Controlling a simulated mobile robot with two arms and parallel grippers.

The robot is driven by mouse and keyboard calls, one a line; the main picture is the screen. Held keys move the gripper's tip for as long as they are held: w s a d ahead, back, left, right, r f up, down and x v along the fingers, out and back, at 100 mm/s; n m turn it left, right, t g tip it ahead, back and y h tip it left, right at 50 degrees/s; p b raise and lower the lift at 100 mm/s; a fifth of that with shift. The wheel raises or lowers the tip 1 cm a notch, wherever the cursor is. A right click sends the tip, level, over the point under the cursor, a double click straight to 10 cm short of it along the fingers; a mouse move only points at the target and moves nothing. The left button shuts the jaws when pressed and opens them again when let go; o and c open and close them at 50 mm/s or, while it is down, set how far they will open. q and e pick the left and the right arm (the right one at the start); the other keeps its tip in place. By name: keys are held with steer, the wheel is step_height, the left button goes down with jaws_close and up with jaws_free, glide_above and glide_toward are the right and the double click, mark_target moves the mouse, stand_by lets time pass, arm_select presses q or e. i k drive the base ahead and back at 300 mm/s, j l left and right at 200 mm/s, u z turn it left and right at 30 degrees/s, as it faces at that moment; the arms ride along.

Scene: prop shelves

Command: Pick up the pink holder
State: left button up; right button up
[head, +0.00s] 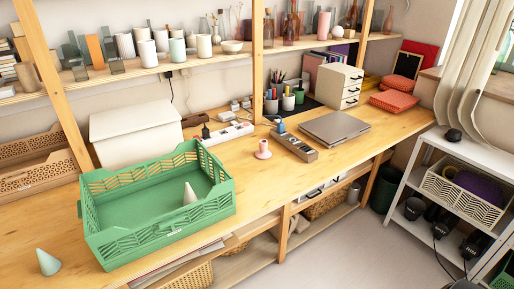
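A small pink holder (263,149) with a round, wider base stands upright on the wooden desk (255,185), near the middle of the head view. It stands apart from the things around it, and nothing covers it. Neither of my grippers can be made out in the head view.
A green crate (160,235) with a pale cone (190,194) inside stands left of the holder. A power strip (228,133) lies behind. The desk in front is bare.

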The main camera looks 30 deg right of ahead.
mark_target(262, 153)
steer(key=i+l, duration=0.15)
steer(key=l, duration=0.2)
steer(key=i+l, duration=0.15)
steer(key=l, duration=0.2)
steer(key=i+l, duration=0.15)
steer(key=l, duration=0.15)
steer(key=i+l, duration=0.15)
steer(key=l, duration=0.2)
